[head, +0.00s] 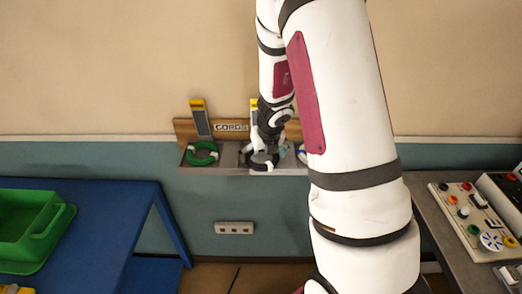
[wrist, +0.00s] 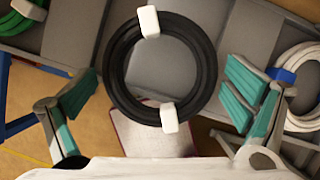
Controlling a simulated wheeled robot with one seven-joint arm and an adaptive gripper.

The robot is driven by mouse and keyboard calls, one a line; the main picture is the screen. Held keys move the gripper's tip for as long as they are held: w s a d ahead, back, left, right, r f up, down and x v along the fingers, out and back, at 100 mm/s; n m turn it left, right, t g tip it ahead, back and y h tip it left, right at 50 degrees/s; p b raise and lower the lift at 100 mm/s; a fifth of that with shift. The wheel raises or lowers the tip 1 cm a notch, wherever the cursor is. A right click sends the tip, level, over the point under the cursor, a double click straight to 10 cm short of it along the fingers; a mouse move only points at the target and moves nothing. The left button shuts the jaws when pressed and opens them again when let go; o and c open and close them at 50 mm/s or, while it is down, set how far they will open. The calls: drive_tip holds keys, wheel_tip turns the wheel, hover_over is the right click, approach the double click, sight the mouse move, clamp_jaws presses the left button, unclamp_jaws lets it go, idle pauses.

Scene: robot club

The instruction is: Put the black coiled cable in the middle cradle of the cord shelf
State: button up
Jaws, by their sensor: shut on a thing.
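The black coiled cable (wrist: 116,88) is a ring with two white ties, in the middle of the wrist view. In the head view my gripper (head: 265,147) reaches down to the cord shelf (head: 185,128), and the cable (head: 263,167) shows at the middle cradle. The grey cradle floor (wrist: 160,70) shows through the ring. I cannot tell whether the coil touches it.
A green coil (head: 202,154) lies in the left cradle. A white coil with a blue tie (wrist: 300,85) lies in the right one. A blue table (head: 100,215) with a green bin (head: 30,225) is at left. A control panel (head: 470,220) is at right.

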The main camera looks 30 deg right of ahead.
sight(259, 152)
drive_tip(key=shift+w+d+b, duration=0.25)
drive_tip(key=shift+w, duration=0.7)
drive_tip(key=shift+w+d+b, duration=0.2)
drive_tip(key=shift+w+d, duration=0.05)
drive_tip(key=shift+w, duration=0.65)
drive_tip(key=shift+f+b, duration=0.55)
drive_tip(key=shift+f, duration=0.15)
drive_tip(key=shift+s+f, duration=0.1)
drive_tip(key=shift+f, duration=0.05)
drive_tip(key=o, duration=0.9)
